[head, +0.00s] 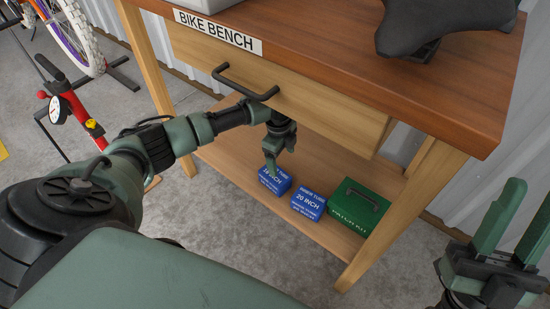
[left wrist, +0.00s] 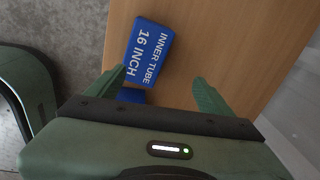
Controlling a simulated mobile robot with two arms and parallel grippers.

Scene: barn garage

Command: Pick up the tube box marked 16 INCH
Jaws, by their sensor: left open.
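The blue tube box marked 16 INCH (head: 275,183) sits on the low wooden shelf under the bike bench. It also shows in the left wrist view (left wrist: 149,52), with its INNER TUBE 16 INCH label facing the camera. My left gripper (head: 271,167) is open and empty, just over this box in the head view, and hides part of its label. In the left wrist view its fingers (left wrist: 160,78) are apart, with the box beyond the left fingertip. My right gripper (head: 532,192) is open and empty at the lower right of the head view, away from the boxes.
A blue 20 INCH box (head: 309,201) stands close right of the 16 INCH box, and a green patch kit (head: 342,210) beside that. The bench drawer (head: 290,85) with its black handle is above my left forearm. The shelf (head: 228,158) is bare to the left.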

